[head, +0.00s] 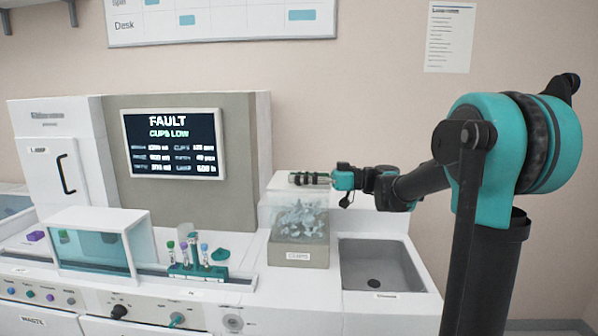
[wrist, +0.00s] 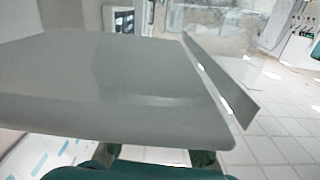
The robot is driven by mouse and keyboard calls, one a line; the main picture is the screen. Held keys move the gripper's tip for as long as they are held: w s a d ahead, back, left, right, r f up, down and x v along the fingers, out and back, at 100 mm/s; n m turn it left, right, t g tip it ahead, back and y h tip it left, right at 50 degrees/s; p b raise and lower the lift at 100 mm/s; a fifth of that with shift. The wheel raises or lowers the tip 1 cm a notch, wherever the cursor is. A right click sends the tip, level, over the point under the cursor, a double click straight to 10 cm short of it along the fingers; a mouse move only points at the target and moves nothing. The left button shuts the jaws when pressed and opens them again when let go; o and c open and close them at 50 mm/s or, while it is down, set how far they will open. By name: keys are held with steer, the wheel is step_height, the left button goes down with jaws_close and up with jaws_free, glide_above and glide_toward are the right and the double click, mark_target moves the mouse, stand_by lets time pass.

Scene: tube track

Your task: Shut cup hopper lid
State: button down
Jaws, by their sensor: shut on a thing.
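The cup hopper (head: 299,222) is a clear box full of pale cups on a beige base labelled for cups, left of the sink. Its lid (head: 283,183) looks like a pale panel at the top of the box, partly hidden by my gripper (head: 309,179). My gripper reaches in from the right at the height of the hopper's top. In the wrist view, a broad grey-white panel, which looks like the lid (wrist: 120,85), fills much of the picture. My gripper (wrist: 155,157) is shut on its near edge. The lid's exact angle is hard to tell.
A sink (head: 382,266) lies right of the hopper. A rack of capped tubes (head: 197,268) stands left of it, beside a clear-fronted box (head: 92,252). A screen (head: 173,143) reads FAULT, CUPS LOW. The air above the sink is clear below my arm.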

steer(key=shift+s+f, duration=0.1)
steer(key=shift+f, duration=0.2)
steer(key=c, duration=1.3)
jaws_free()
steer(key=shift+d, duration=0.1)
steer(key=d, duration=1.2)
